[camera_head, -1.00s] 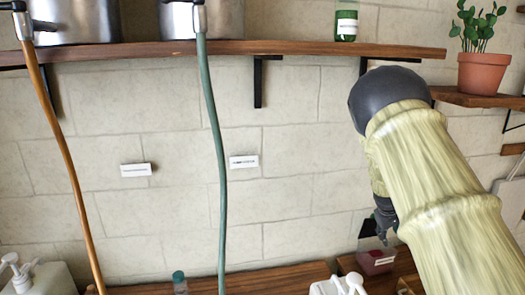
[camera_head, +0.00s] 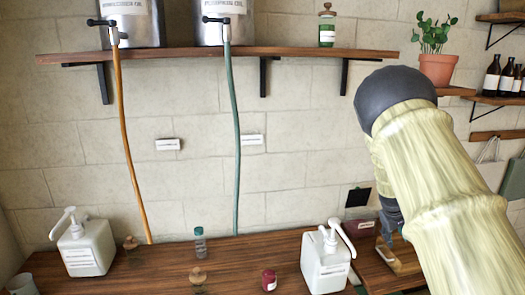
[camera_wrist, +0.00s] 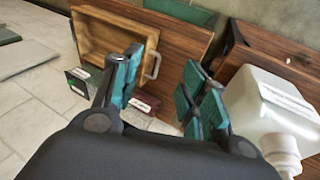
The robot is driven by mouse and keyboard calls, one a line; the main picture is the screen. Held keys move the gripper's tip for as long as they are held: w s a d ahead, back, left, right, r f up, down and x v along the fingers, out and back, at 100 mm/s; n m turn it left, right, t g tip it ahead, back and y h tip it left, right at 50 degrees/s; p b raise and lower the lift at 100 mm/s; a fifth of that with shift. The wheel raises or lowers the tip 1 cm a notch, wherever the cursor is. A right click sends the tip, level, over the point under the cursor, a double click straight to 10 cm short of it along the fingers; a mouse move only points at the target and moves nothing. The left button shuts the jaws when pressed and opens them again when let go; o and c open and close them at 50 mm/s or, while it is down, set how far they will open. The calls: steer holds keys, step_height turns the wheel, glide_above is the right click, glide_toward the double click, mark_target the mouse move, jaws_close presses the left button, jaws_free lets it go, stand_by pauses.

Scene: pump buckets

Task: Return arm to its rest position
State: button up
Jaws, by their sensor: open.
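My arm comes in from the lower right of the head view, its cream-coloured links folded upward to a dark joint. My gripper (camera_head: 390,220) is below that joint, partly hidden behind the arm, near the wooden counter's right part. In the wrist view my gripper (camera_wrist: 160,90) shows two fingers with teal pads spread apart and nothing between them. A wooden tray (camera_wrist: 100,50) with a metal handle lies beyond the left finger. A white pump bottle (camera_wrist: 265,100) stands to the right of the fingers, apart from them.
The counter (camera_head: 225,265) holds a left pump bucket (camera_head: 85,250), a right pump bucket (camera_head: 325,265), a small clear bottle (camera_head: 200,245) and a red jar (camera_head: 269,281). Above, a shelf (camera_head: 280,53) bears two metal tanks with hanging hoses. A potted plant (camera_head: 438,68) stands at right.

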steer(key=s+a+f+g+y+b, duration=0.15)
steer(key=s+a+f, duration=0.35)
steer(key=s+f, duration=0.85)
steer(key=s+a+f+b, duration=0.35)
steer(key=s+f, duration=0.75)
steer(key=f, duration=0.5)
steer(key=s+a+f+y, duration=0.1)
steer(key=s+a, duration=0.4)
steer(key=s, duration=0.5)
steer(key=s+a+f+m+g+b, duration=0.1)
steer(key=s+a+f, duration=0.3)
steer(key=s, duration=0.7)
steer(key=s+a+f+m+y+b, duration=0.1)
steer(key=s+a+f, duration=0.2)
steer(key=s+a, duration=0.3)
steer(key=s, duration=0.4)
steer(key=shift+s+a+f+y, duration=0.15)
steer(key=shift+a+f+y, duration=0.05)
steer(key=shift+a+y, duration=0.15)
